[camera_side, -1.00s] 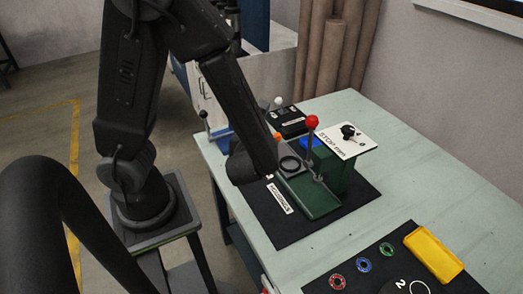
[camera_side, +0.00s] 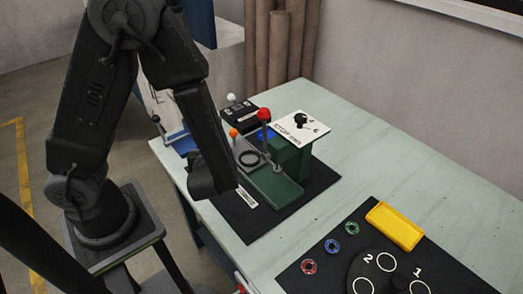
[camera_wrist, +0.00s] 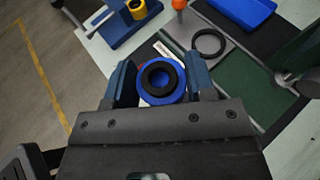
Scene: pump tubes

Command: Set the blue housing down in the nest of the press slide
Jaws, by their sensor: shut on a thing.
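My gripper (camera_wrist: 160,76) is shut on the blue housing (camera_wrist: 144,96), a round blue part with a black ring around its opening. Its dark blue fingers stand left and right of the housing. In the side view my gripper (camera_side: 212,182) is above the front left edge of the black mat, and the housing is hidden there. The nest (camera_side: 249,158) is a black ring on the grey plate of the press slide; it shows in the wrist view (camera_wrist: 223,40), up and right of the housing. The housing is apart from the nest.
A red-knobbed lever (camera_side: 264,116) stands right of the nest, by the green press body (camera_side: 290,160) and its white sign plate (camera_side: 300,128). An orange knob (camera_side: 233,132) is behind the nest. A yellow tray (camera_side: 395,226) and several coloured rings lie at the right.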

